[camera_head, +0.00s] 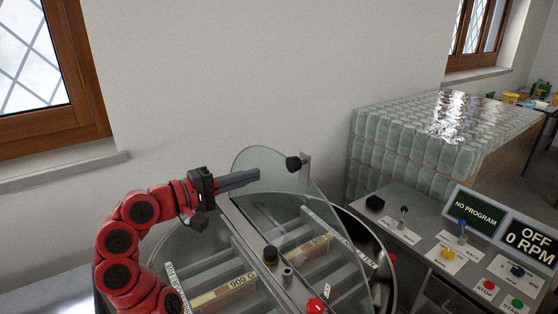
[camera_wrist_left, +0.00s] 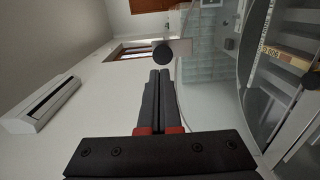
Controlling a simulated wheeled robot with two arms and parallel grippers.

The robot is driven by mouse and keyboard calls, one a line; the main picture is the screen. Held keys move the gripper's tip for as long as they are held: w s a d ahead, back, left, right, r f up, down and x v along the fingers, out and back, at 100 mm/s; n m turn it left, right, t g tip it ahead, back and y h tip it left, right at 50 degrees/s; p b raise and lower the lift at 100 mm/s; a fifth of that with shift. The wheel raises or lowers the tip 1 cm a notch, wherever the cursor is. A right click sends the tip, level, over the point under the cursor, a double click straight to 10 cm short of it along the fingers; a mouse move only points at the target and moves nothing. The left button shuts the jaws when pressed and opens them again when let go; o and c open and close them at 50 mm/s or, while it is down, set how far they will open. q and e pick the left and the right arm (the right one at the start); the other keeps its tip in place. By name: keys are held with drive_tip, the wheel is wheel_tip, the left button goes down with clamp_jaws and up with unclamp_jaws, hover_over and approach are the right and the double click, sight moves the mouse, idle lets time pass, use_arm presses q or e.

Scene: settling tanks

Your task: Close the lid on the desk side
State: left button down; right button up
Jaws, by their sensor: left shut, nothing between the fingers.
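A clear half-round lid (camera_head: 322,207) stands raised over the round tank (camera_head: 392,258); it also shows in the wrist view (camera_wrist_left: 222,75). A black knob (camera_head: 293,163) on a light plate sits near its upper edge, and the knob (camera_wrist_left: 162,54) lies just beyond my fingertips in the wrist view. My left gripper (camera_head: 257,174) is shut and empty, left of the knob and close to the glass. The fingers (camera_wrist_left: 159,76) point toward the knob with a gap visible. Whether they touch the glass cannot be told. My right gripper is not in view.
A central bar (camera_head: 262,258) with small knobs crosses the tank, above the 900 G labelled parts. The control desk (camera_head: 405,232) with buttons and displays reading NO PROGRAM and OFF 0 RPM stands right. Stacked bottles (camera_head: 430,135) are behind it. The wall (camera_head: 250,70) is behind the tank.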

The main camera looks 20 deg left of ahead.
sight(290, 164)
use_arm(q)
drive_tip(key=p+x, duration=0.2)
drive_tip(key=x, duration=0.5)
drive_tip(key=shift+a+p, duration=0.1)
drive_tip(key=shift+p, duration=0.2)
drive_tip(key=shift+w+d, duration=0.35)
drive_tip(key=shift+w, duration=0.05)
drive_tip(key=shift+w+f, duration=0.15)
drive_tip(key=shift+w, duration=0.1)
drive_tip(key=shift+d, duration=0.1)
